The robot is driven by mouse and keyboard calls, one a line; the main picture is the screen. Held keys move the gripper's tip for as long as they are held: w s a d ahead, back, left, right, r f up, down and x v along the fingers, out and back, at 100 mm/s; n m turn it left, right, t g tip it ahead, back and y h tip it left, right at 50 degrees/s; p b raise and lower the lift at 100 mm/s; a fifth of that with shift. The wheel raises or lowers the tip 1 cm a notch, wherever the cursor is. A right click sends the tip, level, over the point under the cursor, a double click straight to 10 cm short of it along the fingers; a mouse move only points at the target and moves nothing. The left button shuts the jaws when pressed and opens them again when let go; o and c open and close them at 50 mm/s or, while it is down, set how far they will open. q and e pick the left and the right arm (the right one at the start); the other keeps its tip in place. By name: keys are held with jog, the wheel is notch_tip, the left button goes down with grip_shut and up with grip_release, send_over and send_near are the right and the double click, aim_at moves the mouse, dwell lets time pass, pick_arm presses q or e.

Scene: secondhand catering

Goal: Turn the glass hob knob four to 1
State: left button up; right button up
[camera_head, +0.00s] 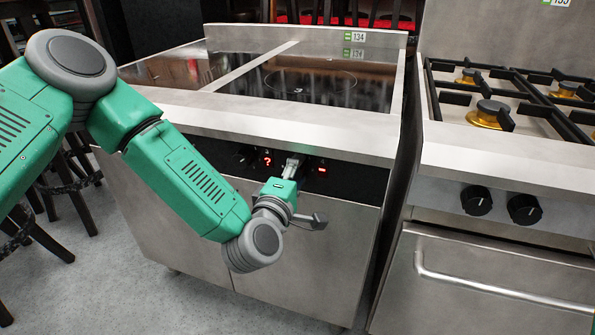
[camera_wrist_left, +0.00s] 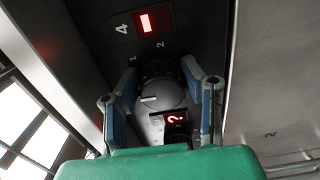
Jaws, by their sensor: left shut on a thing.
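The glass hob (camera_head: 315,88) has a black control strip (camera_head: 345,178) on its front. In the left wrist view, a round dark knob (camera_wrist_left: 162,94) with a white pointer line sits between the fingers of my left gripper (camera_wrist_left: 160,80). The pointer line lies toward the picture's left. A printed 4, a red lit bar display (camera_wrist_left: 147,22) and the marks 1 and 2 show above the knob. In the head view my left gripper (camera_head: 292,167) is shut on this knob at the strip and hides most of it. My right gripper is not in view.
A second red display (camera_head: 267,160) shows a question mark left of the gripper. A gas range (camera_head: 500,160) with black knobs and an oven handle stands close on the right. Dark stools (camera_head: 50,190) stand at the left. Grey floor (camera_head: 200,300) lies open in front.

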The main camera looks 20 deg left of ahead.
pick_arm(q)
jog(key=shift+a+f, duration=0.1)
jog(key=shift+a, duration=0.55)
jog(key=shift+d, duration=0.1)
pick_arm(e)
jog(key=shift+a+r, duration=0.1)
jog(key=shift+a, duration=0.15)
pick_arm(q)
jog(key=shift+d, duration=0.1)
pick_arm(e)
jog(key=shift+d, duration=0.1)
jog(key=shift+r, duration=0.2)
pick_arm(q)
jog(key=m+p, duration=0.2)
jog(key=m, duration=0.1)
jog(key=shift+p, duration=0.4)
jog(key=m+p, duration=0.2)
jog(key=m, duration=0.1)
jog(key=shift+m, duration=0.4)
jog(key=shift+m+p, duration=0.75)
jog(key=shift+m, duration=0.65)
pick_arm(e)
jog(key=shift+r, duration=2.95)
